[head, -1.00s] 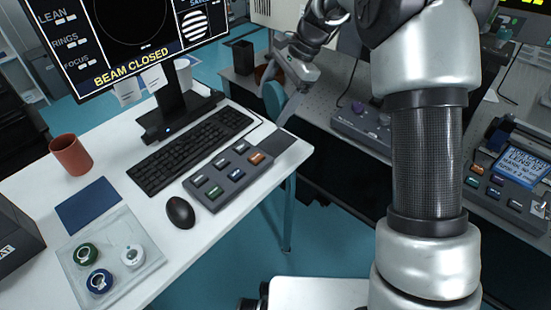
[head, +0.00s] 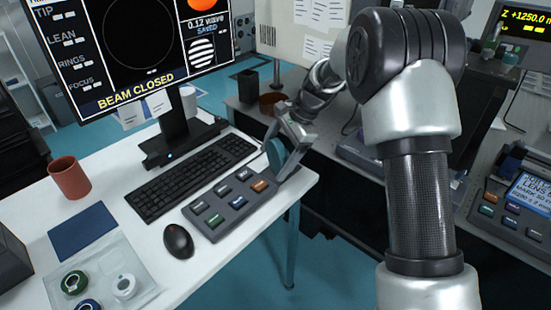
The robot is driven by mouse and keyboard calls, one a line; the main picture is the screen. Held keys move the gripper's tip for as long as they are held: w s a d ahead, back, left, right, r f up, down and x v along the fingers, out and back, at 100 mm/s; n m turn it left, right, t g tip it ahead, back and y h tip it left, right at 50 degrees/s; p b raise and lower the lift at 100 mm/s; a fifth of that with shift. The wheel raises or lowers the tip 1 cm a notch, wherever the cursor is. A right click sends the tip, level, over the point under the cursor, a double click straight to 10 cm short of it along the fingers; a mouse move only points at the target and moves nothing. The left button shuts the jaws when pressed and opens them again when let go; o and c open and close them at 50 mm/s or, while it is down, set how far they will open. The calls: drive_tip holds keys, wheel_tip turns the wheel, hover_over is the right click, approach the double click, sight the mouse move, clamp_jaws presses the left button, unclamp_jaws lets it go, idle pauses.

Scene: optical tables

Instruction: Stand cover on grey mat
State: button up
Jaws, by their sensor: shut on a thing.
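My gripper (head: 291,148) is at the far right corner of the white desk, beside the button box. It is shut on the cover (head: 276,157), a teal round piece held on edge, facing left. The grey mat (head: 291,171) lies at that desk corner, largely hidden by my gripper and the cover. The cover's lower edge is at or just above the mat; I cannot tell whether they touch.
A button box (head: 230,198), a keyboard (head: 190,168) and a mouse (head: 178,241) are left of my gripper. A blue mat (head: 83,231), a red-brown cup (head: 69,178) and a clear tray (head: 140,268) with rings are further left. A monitor (head: 150,45) stands behind.

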drive_tip(key=shift+f, duration=0.15)
drive_tip(key=o, duration=1.2)
drive_tip(key=shift+c, duration=0.2)
